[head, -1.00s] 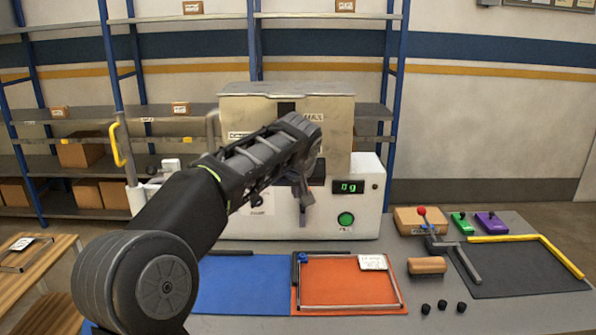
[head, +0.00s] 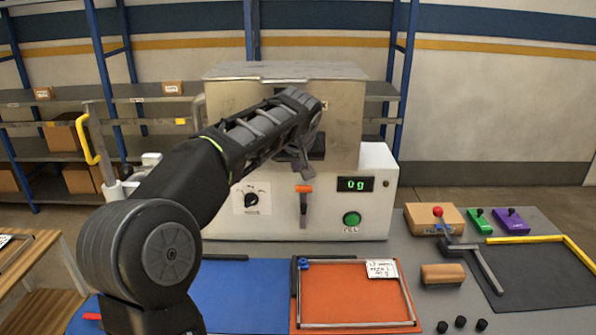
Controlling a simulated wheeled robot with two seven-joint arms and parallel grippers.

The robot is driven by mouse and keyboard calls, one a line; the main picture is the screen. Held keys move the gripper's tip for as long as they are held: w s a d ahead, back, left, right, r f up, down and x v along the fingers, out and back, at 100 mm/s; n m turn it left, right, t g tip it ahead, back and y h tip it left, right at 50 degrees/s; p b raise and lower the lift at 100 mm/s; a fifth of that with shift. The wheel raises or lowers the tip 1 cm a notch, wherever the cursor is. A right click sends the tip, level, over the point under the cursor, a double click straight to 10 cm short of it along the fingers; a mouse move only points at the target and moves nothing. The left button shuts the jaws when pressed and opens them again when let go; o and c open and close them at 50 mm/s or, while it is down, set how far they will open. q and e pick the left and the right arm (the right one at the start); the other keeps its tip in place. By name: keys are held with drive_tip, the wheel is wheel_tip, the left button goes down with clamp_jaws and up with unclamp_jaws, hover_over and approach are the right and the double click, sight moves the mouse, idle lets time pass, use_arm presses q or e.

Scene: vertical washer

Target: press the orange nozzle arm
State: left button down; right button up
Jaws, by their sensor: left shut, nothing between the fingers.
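The orange nozzle arm (head: 304,189) shows on the front of the white machine (head: 375,212), an orange tip above a grey stem hanging down. My left gripper (head: 306,173) is shut and empty, its fingers pointing down just above the orange tip in the picture. A small gap shows between them; whether they touch in depth I cannot tell. My left arm crosses from the lower left and hides part of the metal hopper and machine front. My right gripper is out of view.
A green button (head: 352,219), a display reading 0 g (head: 355,184) and a black dial (head: 252,199) are on the machine front. Blue (head: 240,290) and orange (head: 350,285) mats lie before it. A wooden box with a red-knobbed lever (head: 438,212) stands right.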

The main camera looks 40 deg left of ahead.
use_arm(q)
drive_tip(key=p+x, duration=0.2)
drive_tip(key=x, duration=0.7)
drive_tip(key=shift+w+a+f, duration=0.1)
drive_tip(key=shift+f, duration=0.05)
